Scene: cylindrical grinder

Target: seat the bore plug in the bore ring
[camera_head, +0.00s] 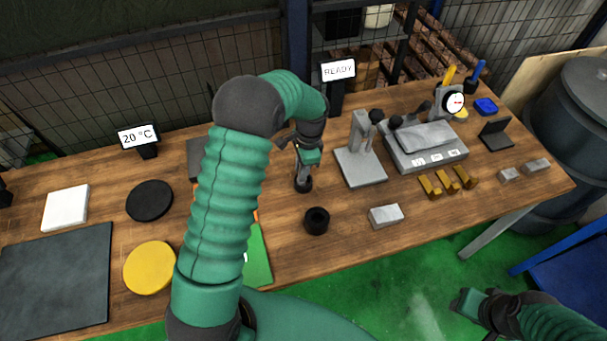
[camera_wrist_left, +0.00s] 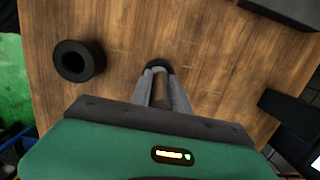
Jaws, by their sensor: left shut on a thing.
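The bore ring (camera_head: 317,229) is a short black cylinder with an open hole, standing on the wooden bench. It also shows at the upper left of the left wrist view (camera_wrist_left: 94,58). My left gripper (camera_head: 303,177) points down over the bench, behind and slightly left of the ring. Its fingers (camera_wrist_left: 160,82) are shut on a small dark piece, which I take to be the bore plug (camera_head: 304,187). In the left wrist view only the plug's dark end (camera_wrist_left: 158,65) shows past the fingertips. The plug is apart from the ring. My right gripper (camera_head: 478,308) hangs at the lower right, off the bench; its jaws are unclear.
A grey stand (camera_head: 361,168) is just right of my left gripper. A grey block (camera_head: 386,215) lies right of the ring, with brass blocks (camera_head: 447,182) beyond. A green mat (camera_head: 257,258) lies left of the ring. Bare wood lies between plug and ring.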

